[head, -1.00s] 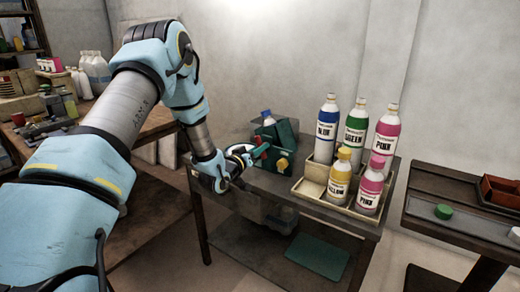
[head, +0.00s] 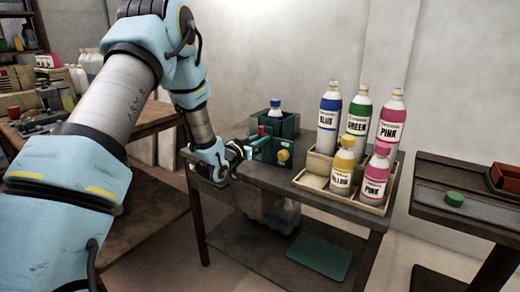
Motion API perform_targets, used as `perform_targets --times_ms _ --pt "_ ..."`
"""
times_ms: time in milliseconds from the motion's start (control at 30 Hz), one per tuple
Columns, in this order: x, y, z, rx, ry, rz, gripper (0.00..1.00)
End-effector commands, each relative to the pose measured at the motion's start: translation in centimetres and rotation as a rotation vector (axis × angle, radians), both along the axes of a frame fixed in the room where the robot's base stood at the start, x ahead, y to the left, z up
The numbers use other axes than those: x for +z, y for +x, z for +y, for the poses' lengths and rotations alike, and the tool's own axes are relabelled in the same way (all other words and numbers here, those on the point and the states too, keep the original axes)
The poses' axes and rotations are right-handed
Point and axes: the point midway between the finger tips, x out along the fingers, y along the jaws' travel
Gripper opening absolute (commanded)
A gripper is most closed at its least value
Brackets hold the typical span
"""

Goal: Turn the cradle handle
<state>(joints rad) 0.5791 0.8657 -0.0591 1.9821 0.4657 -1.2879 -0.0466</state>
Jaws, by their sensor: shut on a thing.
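The dark green cradle (head: 289,128) stands on the dark side table, left of the bottles. A bottle with a blue cap (head: 275,104) sits upright in it, its lower part hidden. A yellow knob (head: 283,156) shows on the cradle's front. The cradle's handle, with a red part (head: 262,131), is at its left side. My gripper (head: 250,148) is at that side, shut on the handle; the fingertips are small and partly hidden.
A clear jug (head: 281,215) is below the tabletop. Another table with a green cap (head: 454,198) stands at right.

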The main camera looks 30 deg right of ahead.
Motion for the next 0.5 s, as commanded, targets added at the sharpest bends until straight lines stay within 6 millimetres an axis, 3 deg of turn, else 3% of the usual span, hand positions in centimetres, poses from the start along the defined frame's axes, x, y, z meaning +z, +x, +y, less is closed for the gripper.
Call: perform_targets --times_ms 33,500 --pt "-0.79 -0.16 -0.09 -0.004 0.023 -0.04 0.0" --pt "-0.66 -0.14 -0.1 -0.002 0.237 -0.432 0.0"
